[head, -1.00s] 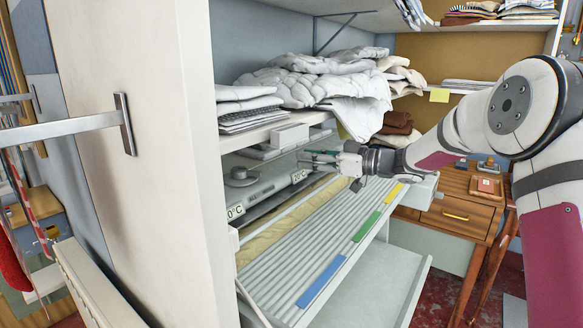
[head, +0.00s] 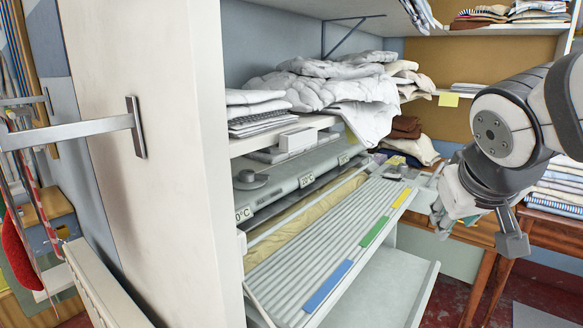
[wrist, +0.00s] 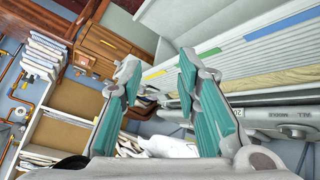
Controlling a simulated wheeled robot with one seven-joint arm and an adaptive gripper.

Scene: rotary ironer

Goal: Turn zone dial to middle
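The rotary ironer stands in the cabinet with a grey control panel (head: 290,185) above its slatted feed board (head: 325,240). A round grey dial (head: 249,179) sits near the left end of the panel; which way it points is too small to tell.
Folded linens and a white duvet (head: 325,90) lie on the shelf above the panel. The cabinet side wall (head: 150,160) blocks the left. A wooden desk and striped linens (head: 560,190) are at the right.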

